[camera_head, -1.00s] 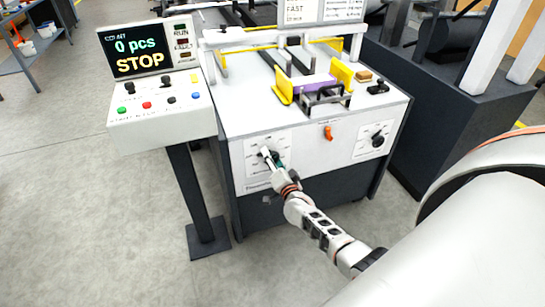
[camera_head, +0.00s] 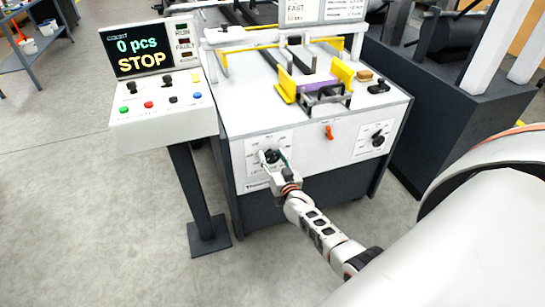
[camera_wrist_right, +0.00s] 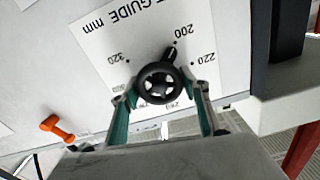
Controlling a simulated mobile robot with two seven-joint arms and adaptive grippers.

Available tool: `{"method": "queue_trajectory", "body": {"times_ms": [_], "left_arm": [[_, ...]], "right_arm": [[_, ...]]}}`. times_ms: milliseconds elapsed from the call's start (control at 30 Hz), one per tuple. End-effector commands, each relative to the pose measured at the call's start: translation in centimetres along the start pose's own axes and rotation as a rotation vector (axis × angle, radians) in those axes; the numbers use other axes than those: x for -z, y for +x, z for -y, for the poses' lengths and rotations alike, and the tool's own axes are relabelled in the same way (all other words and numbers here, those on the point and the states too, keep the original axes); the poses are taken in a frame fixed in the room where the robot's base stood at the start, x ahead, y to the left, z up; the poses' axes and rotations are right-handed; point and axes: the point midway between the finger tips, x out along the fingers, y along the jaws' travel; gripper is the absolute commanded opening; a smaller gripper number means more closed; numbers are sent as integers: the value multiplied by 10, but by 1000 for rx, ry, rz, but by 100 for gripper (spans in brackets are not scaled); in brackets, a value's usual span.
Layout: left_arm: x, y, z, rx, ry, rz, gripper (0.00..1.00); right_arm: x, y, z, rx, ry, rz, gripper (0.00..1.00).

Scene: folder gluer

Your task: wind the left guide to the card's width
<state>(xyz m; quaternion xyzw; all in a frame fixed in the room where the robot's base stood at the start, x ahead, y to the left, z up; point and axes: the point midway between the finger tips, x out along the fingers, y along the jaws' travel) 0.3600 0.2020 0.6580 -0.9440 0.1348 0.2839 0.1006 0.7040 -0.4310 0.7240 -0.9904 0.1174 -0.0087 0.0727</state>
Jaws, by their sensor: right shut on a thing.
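The left guide's dial plate (camera_wrist_right: 125,45), marked "GUIDE mm", is on the machine's front. Its black handwheel (camera_wrist_right: 158,83) has a grip pointing close to the 200 mark. My right gripper (camera_wrist_right: 160,98) is shut on this handwheel, a finger on each side. In the head view, the right gripper (camera_head: 273,163) is at the left dial and partly covers it. The yellow left guide (camera_head: 285,92) and yellow right guide (camera_head: 342,76) stand on the machine top, with the purple card (camera_head: 317,83) between them. My left gripper is not in view.
A second dial (camera_head: 376,139) is at the front's right, and an orange lever (camera_head: 329,132) sits between the dials. The control panel (camera_head: 162,110) stands at left, its screen (camera_head: 140,52) reading "0 pcs STOP". Open floor lies in front.

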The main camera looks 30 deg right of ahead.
Motion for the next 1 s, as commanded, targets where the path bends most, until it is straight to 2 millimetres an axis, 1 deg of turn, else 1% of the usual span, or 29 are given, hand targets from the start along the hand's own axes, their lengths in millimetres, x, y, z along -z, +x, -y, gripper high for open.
{"method": "queue_trajectory", "body": {"times_ms": [200, 567, 600, 633, 667, 1000], "left_arm": [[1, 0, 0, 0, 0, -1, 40], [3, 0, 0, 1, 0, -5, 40], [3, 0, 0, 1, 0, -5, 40], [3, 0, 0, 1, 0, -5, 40], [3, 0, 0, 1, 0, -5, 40], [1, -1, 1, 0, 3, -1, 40]], "right_arm": [[0, 0, 0, 0, -31, 0, 24], [0, 0, 0, 1, -35, 0, 24], [0, 0, 0, 1, -35, 0, 53], [0, 0, 0, 1, -34, 0, 61], [0, 0, 0, 0, -34, 0, 63], [0, -1, 0, 0, -32, 0, 63]]}}
